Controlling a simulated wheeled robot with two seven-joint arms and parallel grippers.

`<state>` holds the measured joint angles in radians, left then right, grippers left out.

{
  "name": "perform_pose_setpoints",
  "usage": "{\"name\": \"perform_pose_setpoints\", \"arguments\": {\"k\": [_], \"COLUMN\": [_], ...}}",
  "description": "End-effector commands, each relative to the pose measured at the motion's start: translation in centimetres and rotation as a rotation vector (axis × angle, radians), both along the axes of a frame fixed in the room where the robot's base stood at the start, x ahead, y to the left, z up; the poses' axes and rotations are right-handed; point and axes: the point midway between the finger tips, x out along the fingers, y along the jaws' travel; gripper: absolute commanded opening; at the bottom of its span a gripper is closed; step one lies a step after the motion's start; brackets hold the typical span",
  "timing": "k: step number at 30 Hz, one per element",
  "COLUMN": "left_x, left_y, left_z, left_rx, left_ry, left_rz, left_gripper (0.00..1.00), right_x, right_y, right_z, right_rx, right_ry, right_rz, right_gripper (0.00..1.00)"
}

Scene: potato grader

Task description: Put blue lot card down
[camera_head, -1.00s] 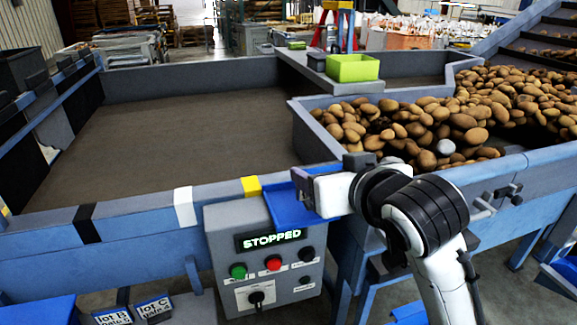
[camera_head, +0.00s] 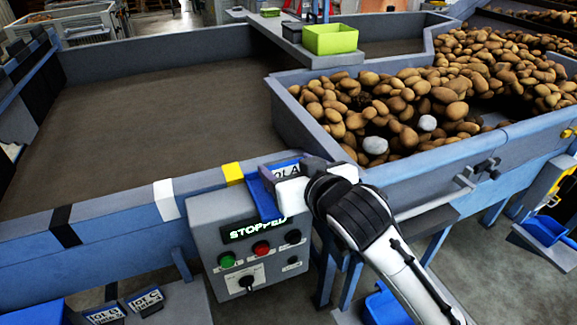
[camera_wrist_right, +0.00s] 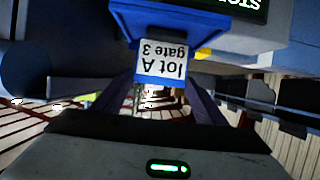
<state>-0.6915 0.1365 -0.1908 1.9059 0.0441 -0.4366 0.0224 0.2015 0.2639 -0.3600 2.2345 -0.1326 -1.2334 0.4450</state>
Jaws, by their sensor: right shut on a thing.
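The blue lot card (camera_head: 285,169) has a white label reading "lot A". It shows at the table's front rim, beside a blue holder (camera_head: 263,197) above the control panel. My right gripper (camera_head: 287,186) is shut on the card. In the right wrist view the card (camera_wrist_right: 160,62) appears upside down, reading "lot A gate 3", between my fingers and close against the blue holder (camera_wrist_right: 185,18). I cannot tell whether the card touches the holder or rests in it. My left gripper is not in view.
The grey control panel (camera_head: 225,215) reads "STOPPED". A potato bin (camera_head: 283,95) with two pale lumps among the potatoes stands right of the empty belt (camera_head: 160,130). A green box (camera_head: 330,40) sits behind. Lot B (camera_head: 104,314) and lot C (camera_head: 145,299) cards stand at lower left.

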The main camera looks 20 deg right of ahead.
Motion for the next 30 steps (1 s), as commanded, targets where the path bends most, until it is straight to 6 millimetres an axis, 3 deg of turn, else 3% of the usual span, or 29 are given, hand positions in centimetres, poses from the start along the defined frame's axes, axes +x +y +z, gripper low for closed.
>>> {"name": "perform_pose_setpoints", "arguments": {"k": [11,12,15,30], "left_x": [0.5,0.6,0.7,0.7], "left_y": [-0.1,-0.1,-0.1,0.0], "left_z": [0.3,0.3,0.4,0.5], "left_rx": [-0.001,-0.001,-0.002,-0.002], "left_ry": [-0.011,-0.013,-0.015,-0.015], "left_rz": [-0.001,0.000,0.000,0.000], "left_gripper": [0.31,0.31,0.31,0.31], "right_x": [0.0,0.0,0.0,-0.6], "right_y": [0.0,0.0,0.0,0.6], "right_z": [-0.4,-0.3,-0.3,0.9], "right_rx": [0.000,0.000,0.000,0.001], "right_ry": [-0.002,-0.002,-0.002,-0.004], "right_rz": [0.001,0.001,0.000,0.013], "right_gripper": [0.43,0.71,0.84,0.84]}}
